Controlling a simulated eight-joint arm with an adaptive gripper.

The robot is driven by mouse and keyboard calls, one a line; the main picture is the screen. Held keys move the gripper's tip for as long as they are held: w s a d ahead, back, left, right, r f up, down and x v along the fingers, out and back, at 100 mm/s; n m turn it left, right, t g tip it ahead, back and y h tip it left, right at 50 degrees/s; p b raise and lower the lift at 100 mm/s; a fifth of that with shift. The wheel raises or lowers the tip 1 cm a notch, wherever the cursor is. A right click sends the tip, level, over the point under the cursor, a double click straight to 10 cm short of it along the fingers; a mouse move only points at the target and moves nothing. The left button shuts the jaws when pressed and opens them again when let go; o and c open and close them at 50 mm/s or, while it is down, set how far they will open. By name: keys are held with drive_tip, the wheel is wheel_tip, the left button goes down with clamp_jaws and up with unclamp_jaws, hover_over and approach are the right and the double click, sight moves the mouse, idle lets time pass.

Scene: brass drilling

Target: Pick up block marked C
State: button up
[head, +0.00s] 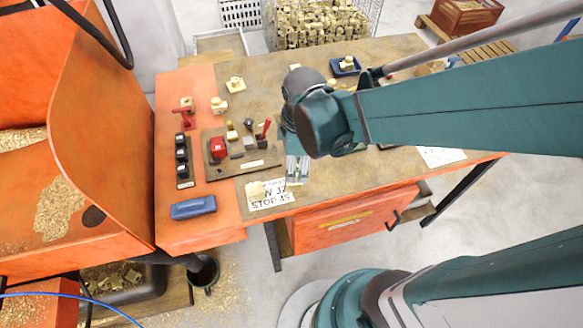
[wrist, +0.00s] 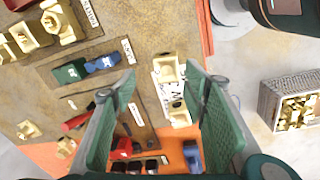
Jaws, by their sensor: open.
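My gripper (head: 297,170) hangs over the front edge of the workbench, just right of the paper note (head: 268,194). In the wrist view my gripper (wrist: 160,74) has its two green fingers wide apart with nothing held. Between the fingers, below them, lies the note (wrist: 172,94) with pale brass-coloured pieces (wrist: 169,70) at its ends. A green block (wrist: 69,72) and a blue block (wrist: 103,63) sit on a board at the upper left. I cannot read a letter C on any block, so I cannot tell which one is it.
A fixture board (head: 240,150) with a red block (head: 217,148) and small parts lies left of my gripper. Brass fittings (head: 235,85) stand behind it. A wire basket (head: 320,25) of brass parts stands behind the bench.

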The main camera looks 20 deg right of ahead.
sight(295, 187)
drive_tip(key=shift+s+a+f+n+g+p, duration=0.15)
drive_tip(key=shift+a+n+g+p, duration=0.1)
drive_tip(key=shift+n+p, duration=0.25)
drive_tip(key=shift+s+a+f+n+g+p, duration=0.15)
drive_tip(key=shift+a+n+p, duration=0.15)
drive_tip(key=shift+n, duration=0.3)
drive_tip(key=shift+f+b, duration=0.3)
drive_tip(key=shift+f, duration=1)
drive_tip(key=shift+f, duration=0.1)
drive_tip(key=shift+w+f+b, duration=0.1)
drive_tip(key=shift+f+b, duration=0.6)
drive_tip(key=shift+f, duration=1.8)
drive_tip(key=c, duration=1.3)
